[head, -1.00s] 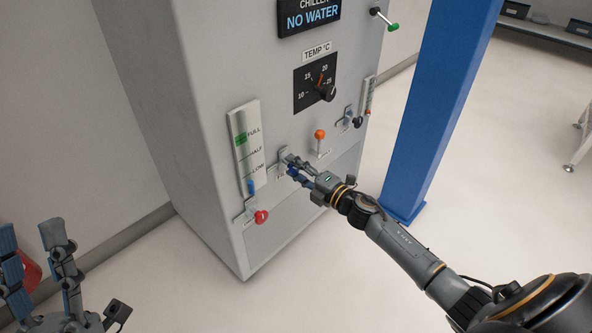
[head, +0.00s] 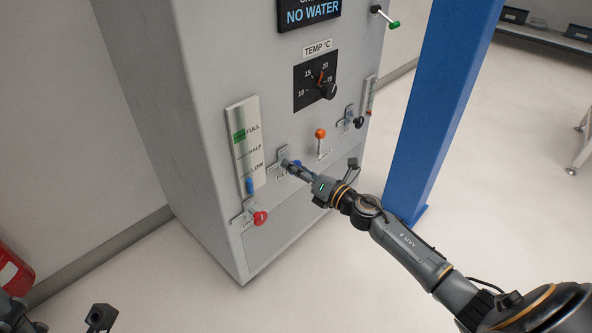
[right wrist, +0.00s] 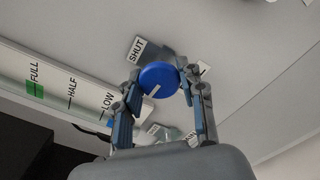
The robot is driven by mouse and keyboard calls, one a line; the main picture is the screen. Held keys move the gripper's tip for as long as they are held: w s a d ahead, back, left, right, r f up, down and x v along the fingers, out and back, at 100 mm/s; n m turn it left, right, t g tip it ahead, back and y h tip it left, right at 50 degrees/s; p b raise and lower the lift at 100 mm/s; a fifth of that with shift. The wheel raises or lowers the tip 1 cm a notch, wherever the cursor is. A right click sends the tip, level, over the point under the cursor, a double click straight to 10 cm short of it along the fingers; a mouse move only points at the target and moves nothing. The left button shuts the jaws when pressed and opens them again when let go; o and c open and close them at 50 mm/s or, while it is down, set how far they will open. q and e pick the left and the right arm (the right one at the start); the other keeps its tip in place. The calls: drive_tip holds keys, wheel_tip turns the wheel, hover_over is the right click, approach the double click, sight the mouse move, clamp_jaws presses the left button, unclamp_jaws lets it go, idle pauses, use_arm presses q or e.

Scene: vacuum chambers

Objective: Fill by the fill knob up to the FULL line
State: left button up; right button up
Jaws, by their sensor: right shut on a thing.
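The blue fill knob (right wrist: 160,78) is on the chiller's front panel, with a small white mark on its face. My right gripper (right wrist: 164,90) is shut on it, one finger on each side, in the right wrist view. In the head view the right gripper (head: 290,166) hides most of the knob. A SHUT label (right wrist: 139,49) shows beside the knob's plate. The level gauge (head: 242,146) stands to its left, marked FULL, HALF and LOW, with a green band at FULL. Its blue column (head: 250,185) ends near LOW.
A red-handled drain valve (head: 260,218) is below the gauge. An orange-topped lever (head: 320,134), a black knob (head: 359,123) and the temperature dial (head: 328,91) are to the right. The display (head: 310,15) reads NO WATER. A blue post (head: 435,110) stands close to my right arm.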

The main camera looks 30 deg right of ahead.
drive_tip(key=shift+n, duration=0.3)
drive_tip(key=o, duration=1.2)
drive_tip(key=shift+s, duration=0.15)
drive_tip(key=v, duration=1.1)
drive_tip(key=shift+s+d, duration=0.15)
drive_tip(key=shift+s, duration=0.25)
